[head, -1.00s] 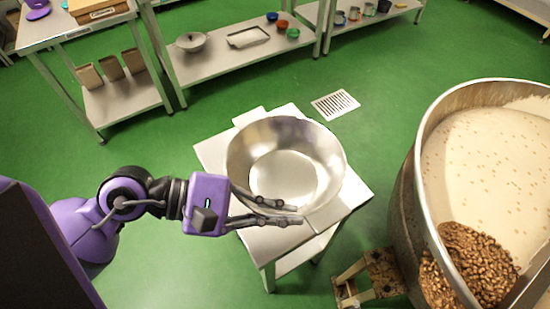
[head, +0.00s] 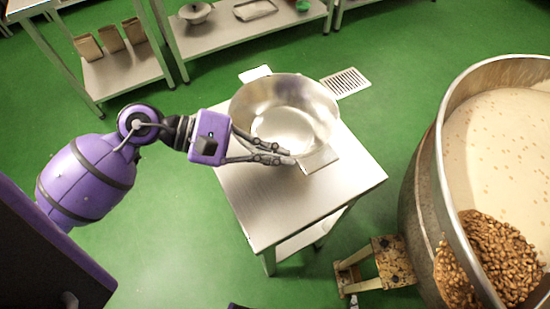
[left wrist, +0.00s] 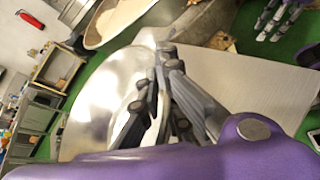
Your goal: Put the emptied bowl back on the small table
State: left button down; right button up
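The wide shiny steel bowl (head: 283,98) looks empty. It is at the far end of the small table (head: 300,195), partly past its far-left edge; I cannot tell whether it touches the tabletop. Flat tabs show at its far-left (head: 255,73) and near-right (head: 320,159) sides. My left gripper (head: 285,157) is at the bowl's near side. In the left wrist view its fingers (left wrist: 155,95) close around the rim of the bowl (left wrist: 97,100). My right gripper (left wrist: 277,20) shows at the top right there, its fingers spread and empty.
A large kettle (head: 425,205) with pale nougat and brown nuts stands at the right. A small stained stool (head: 392,262) stands between it and the table. Steel shelving (head: 235,40) is behind. The near part of the tabletop is bare.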

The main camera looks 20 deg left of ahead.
pick_arm(q)
jog(key=shift+w+a+f, duration=0.1)
jog(key=shift+w+f, duration=0.1)
jog(key=f, duration=0.3)
jog(key=shift+w+f+p, duration=0.2)
jog(key=shift+f+p, duration=0.05)
jog(key=shift+p, duration=0.05)
jog(key=shift+f, duration=0.1)
pick_arm(e)
jog(key=shift+s+d+r, duration=0.1)
jog(key=shift+s+d, duration=0.05)
jog(key=shift+s, duration=0.25)
pick_arm(q)
jog(key=shift+a, duration=0.1)
jog(key=c, duration=2.4)
grip_release()
jog(key=shift+f, duration=0.15)
jog(key=o, duration=0.4)
pick_arm(e)
jog(key=shift+w, duration=0.1)
